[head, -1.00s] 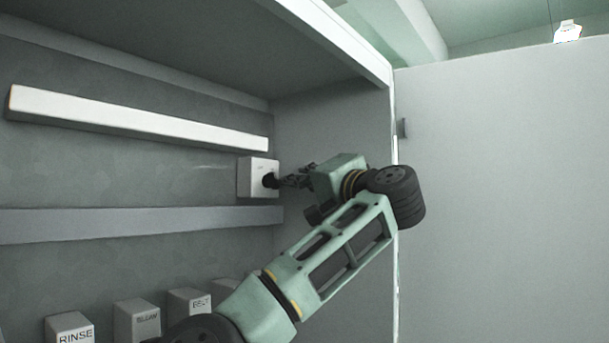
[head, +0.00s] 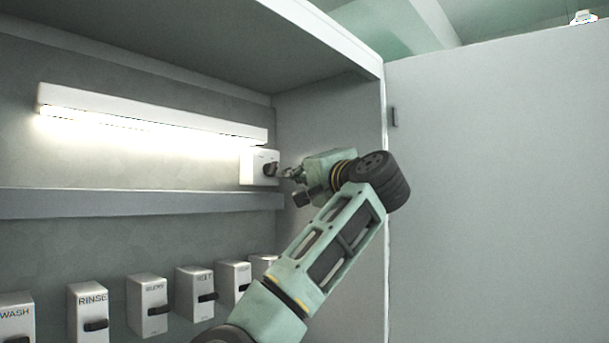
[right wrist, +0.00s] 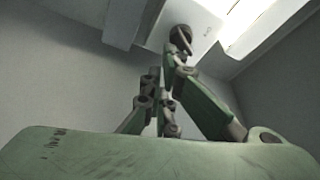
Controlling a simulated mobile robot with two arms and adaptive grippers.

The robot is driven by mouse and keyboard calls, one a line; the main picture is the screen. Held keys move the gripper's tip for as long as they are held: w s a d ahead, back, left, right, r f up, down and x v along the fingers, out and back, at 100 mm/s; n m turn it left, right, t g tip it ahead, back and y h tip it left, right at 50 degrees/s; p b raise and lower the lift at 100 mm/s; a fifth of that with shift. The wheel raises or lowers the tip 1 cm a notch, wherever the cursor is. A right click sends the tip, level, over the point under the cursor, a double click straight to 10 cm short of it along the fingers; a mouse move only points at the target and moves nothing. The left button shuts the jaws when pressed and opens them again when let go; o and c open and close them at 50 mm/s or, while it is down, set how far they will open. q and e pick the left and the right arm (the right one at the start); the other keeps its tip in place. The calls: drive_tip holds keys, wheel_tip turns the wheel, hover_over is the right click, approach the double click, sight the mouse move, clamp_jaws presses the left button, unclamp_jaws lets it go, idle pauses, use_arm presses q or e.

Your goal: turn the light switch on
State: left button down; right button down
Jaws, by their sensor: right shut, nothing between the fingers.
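The light switch is a pale square box (head: 251,168) with a dark round knob, on the back wall at the right end of the lamp bar. The lamp bar (head: 150,112) is lit along its lower edge. My right gripper (head: 281,172) is shut and empty, with its fingertips at the knob; whether they touch it I cannot tell. In the right wrist view the knob (right wrist: 180,36) shows just beyond the fingers (right wrist: 172,62), and the lit lamp shows beside it. My left gripper is not in view.
A grey rail (head: 120,203) runs across the wall below the switch. Lower down are several labelled boxes with dark knobs, among them RINSE (head: 88,312) and WASH (head: 15,318). A side panel (head: 325,115) closes in the right, and an open door (head: 490,190) stands beyond.

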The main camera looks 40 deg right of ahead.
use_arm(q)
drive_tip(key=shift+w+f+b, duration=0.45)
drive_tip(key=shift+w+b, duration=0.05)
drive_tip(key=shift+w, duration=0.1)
use_arm(e)
drive_tip(key=shift+w+a+f+m+g, duration=0.25)
drive_tip(key=shift+f+m+g, duration=0.2)
drive_tip(key=shift+m, duration=0.55)
drive_tip(key=shift+w+a+f+m+g, duration=0.1)
drive_tip(key=shift+a+f+m+g, duration=0.3)
drive_tip(key=shift+m, duration=0.6)
drive_tip(key=shift+d+f, duration=0.1)
drive_tip(key=shift+d, duration=0.05)
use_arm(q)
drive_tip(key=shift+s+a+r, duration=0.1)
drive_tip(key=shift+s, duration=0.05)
